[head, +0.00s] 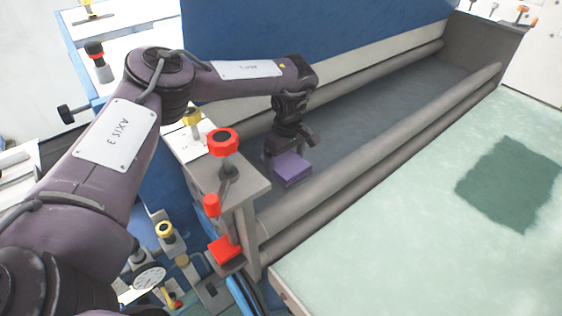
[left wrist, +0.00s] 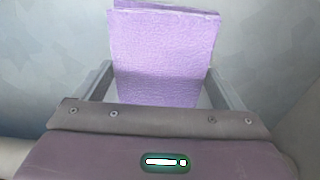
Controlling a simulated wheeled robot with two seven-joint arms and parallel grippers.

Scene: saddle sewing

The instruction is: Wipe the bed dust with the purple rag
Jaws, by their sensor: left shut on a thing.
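The purple rag (head: 291,168) is a folded block held by my left gripper (head: 288,150), inside the long grey bed (head: 380,108) of the machine, near its left end. In the left wrist view the rag (left wrist: 163,55) stands out between the two fingers of my left gripper (left wrist: 162,85), which is shut on it. Behind it the bed surface (left wrist: 265,45) looks grey-blue and mottled. I cannot tell separate dust patches, or whether the rag touches the bed. My right gripper is not in view.
Grey rollers (head: 390,150) run along the bed's near side. A red knob (head: 223,141) stands on a bracket at the left end. A blue panel (head: 300,40) rises behind. A pale green table (head: 400,240) with a dark green patch (head: 510,185) lies at the right.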

